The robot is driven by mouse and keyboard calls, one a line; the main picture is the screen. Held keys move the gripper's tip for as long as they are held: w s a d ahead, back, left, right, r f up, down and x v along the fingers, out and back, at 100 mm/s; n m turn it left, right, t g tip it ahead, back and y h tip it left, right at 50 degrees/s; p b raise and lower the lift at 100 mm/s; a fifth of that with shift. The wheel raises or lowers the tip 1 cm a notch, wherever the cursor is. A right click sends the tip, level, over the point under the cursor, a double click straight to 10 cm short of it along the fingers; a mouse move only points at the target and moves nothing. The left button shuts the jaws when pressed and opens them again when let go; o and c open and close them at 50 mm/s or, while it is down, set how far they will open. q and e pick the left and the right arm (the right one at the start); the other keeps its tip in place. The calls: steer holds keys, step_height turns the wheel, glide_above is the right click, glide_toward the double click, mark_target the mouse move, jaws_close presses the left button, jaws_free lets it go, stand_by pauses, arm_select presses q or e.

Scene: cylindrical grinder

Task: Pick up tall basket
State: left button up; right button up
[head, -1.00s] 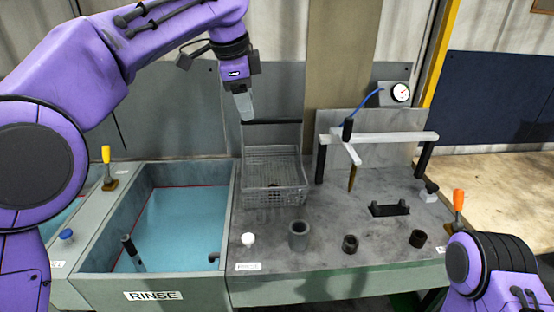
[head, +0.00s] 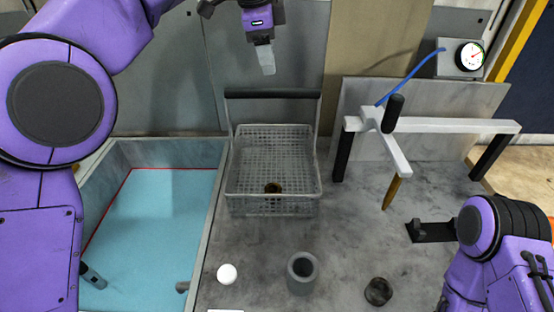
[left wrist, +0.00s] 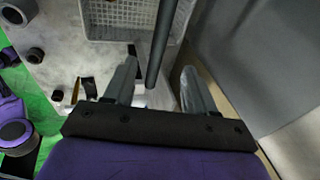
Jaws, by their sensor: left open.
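The tall basket is a grey mesh basket (head: 240,206) on the bench top, with a tall frame and a dark handle bar (head: 300,94) across its top. A small brownish ring part (head: 273,188) lies inside it. My left gripper (head: 267,72) is just above the handle in the head view. In the left wrist view my left gripper (left wrist: 159,68) is open, and the dark handle bar (left wrist: 162,40) runs between its fingers; I cannot tell if they touch it. The basket's mesh (left wrist: 110,35) shows beyond. My right arm shows at lower right, but its gripper is out of view.
A blue rinse tank (head: 150,215) lies left of the basket.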

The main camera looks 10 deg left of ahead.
mark_target(272, 89)
arm_select(q)
steer(key=x, duration=0.3)
steer(key=b+x, duration=0.1)
steer(key=x, duration=0.3)
steer(key=a+x, duration=0.1)
steer(key=x, duration=0.2)
steer(key=shift+s+d+f+b, duration=0.1)
steer(key=shift+s+f+b, duration=0.05)
steer(key=shift+f+b, duration=0.2)
steer(key=shift+w+f, duration=0.25)
steer(key=shift+f, duration=0.1)
jaws_close()
steer(key=shift+d, duration=0.1)
steer(key=shift+r, duration=0.2)
